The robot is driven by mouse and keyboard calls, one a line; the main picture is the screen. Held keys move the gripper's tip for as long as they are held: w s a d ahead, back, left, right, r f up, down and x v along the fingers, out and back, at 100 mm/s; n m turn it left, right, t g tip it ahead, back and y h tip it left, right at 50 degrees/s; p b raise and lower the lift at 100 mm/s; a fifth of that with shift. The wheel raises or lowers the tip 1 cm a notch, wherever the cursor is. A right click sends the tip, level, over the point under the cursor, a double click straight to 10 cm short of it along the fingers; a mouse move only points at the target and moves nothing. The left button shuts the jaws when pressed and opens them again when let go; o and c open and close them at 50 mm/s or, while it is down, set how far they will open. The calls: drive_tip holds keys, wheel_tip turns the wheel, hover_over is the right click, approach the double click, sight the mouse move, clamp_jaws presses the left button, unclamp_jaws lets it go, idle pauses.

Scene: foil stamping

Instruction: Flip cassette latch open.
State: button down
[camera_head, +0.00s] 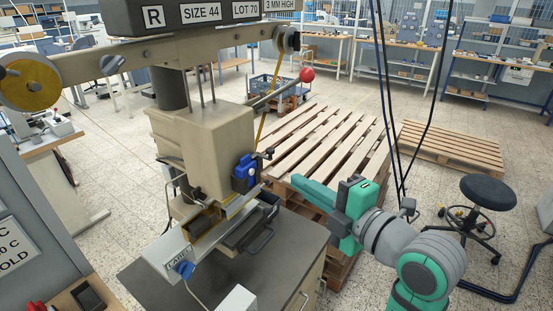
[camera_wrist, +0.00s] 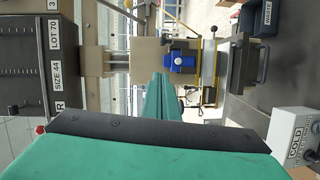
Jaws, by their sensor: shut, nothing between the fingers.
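The stamping press (camera_head: 200,130) stands on a dark-topped cabinet. A blue block (camera_head: 245,175), possibly the cassette, sits on the press's right side with a small dark lever (camera_head: 264,154) beside its top. The blue block also shows in the wrist view (camera_wrist: 182,61), just beyond my fingertips. I cannot make out clearly which part is the latch or how it is set. My gripper (camera_head: 272,179) is shut and empty, its teal fingers pointing left toward the blue block, with a small gap apparent. In the wrist view the fingers (camera_wrist: 167,82) narrow to a tip below the block.
A dark handled tray (camera_head: 262,222) sits below the blue block; a WASTE label (camera_wrist: 267,14) is near it in the wrist view. A press lever with a red ball (camera_head: 307,75) sticks out above. Wooden pallets (camera_head: 335,140) stand behind my gripper. A COLD control box (camera_wrist: 296,137) is on the cabinet.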

drive_tip(key=shift+w+a, duration=0.1)
drive_tip(key=w+d+x, duration=0.1)
drive_tip(key=d+x, duration=0.1)
drive_tip(key=x, duration=1)
drive_tip(key=shift+w+f, duration=0.25)
drive_tip(key=shift+w, duration=0.3)
drive_tip(key=shift+w+d+n+g+y, duration=0.1)
drive_tip(key=shift+d+n+g+y, duration=0.15)
drive_tip(key=shift+g+y, duration=0.2)
